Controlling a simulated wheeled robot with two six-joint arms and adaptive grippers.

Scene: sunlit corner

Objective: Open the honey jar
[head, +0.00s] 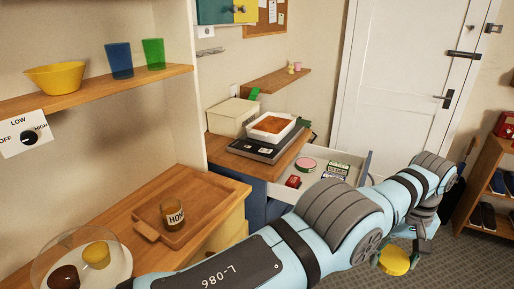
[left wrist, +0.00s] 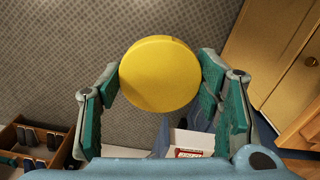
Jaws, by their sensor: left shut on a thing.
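The honey jar (head: 174,214), amber glass with a pale label reading "HON", stands upright on a wooden tray (head: 205,205) on the left counter. Its top shows no lid. My left gripper (head: 399,257) is far to the right of the jar, above the carpet. It is shut on a round yellow lid (head: 394,263). In the left wrist view the yellow lid (left wrist: 160,75) sits between the two green-padded fingers. My right gripper is in neither view.
An open drawer (head: 318,168) with small boxes and a tin lies behind my left arm. A glass dome (head: 62,240) covers a plate at the lower left. A scale (head: 268,142) stands on the far counter. A shoe rack (head: 490,185) is at right.

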